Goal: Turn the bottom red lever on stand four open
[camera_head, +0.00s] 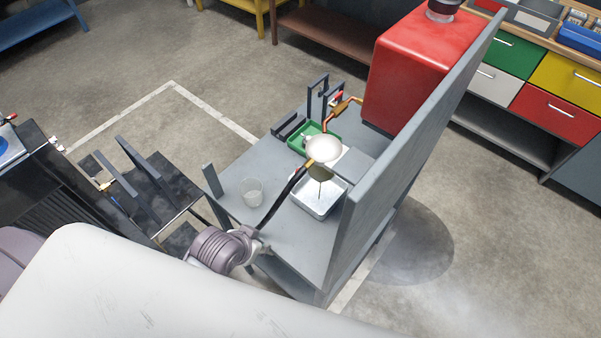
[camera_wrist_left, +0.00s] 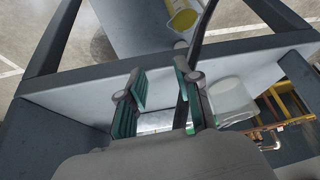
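A red lever (camera_head: 336,98) shows small on the brass and copper pipework (camera_head: 342,108) beside the red tank (camera_head: 410,70) in the head view. I cannot read a stand number or tell whether this is the bottom lever, nor its exact angle. In the left wrist view, copper and yellow pipework (camera_wrist_left: 284,128) shows at the right, with no lever clearly seen. My left gripper (camera_wrist_left: 160,88) has its two green-padded fingers apart, with nothing clearly held between them. It is not clearly made out in the head view. My right gripper is in neither view.
The grey stand (camera_head: 285,222) has a tall back panel (camera_head: 405,150).

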